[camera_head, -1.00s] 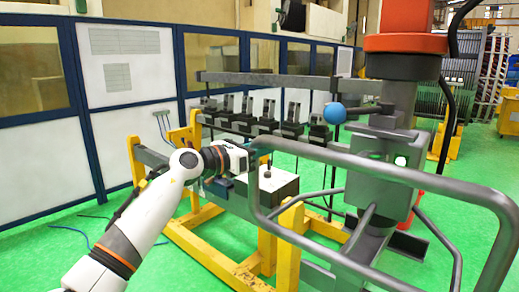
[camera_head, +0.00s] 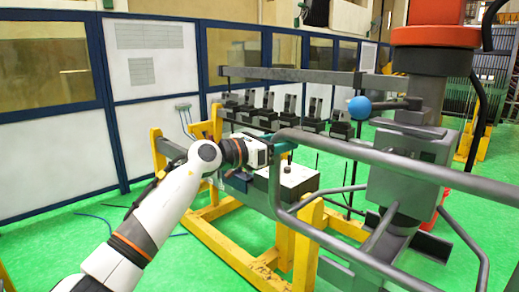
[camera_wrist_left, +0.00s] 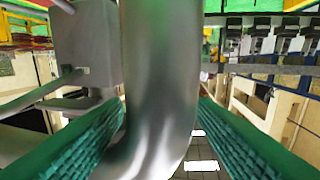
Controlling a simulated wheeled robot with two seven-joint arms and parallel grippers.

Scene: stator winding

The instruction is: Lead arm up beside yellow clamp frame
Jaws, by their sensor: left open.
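The yellow clamp frame (camera_head: 230,252) stands on the green floor, with a grey beam and a row of dark clamps (camera_head: 268,118) on it. My left arm reaches in from the left, in front of this frame. My left gripper (camera_head: 282,150) is at the upper left corner of a bent grey tube handle (camera_head: 390,158). In the left wrist view my two green ribbed fingers are spread, one on each side of the grey tube (camera_wrist_left: 160,70). I cannot tell whether they touch it. My right gripper is not in view.
A heavy grey column machine (camera_head: 415,170) with a red-orange top and a blue ball (camera_head: 359,107) stands at the right. A pale box (camera_head: 298,180) sits on the frame below my gripper. White wall panels run behind.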

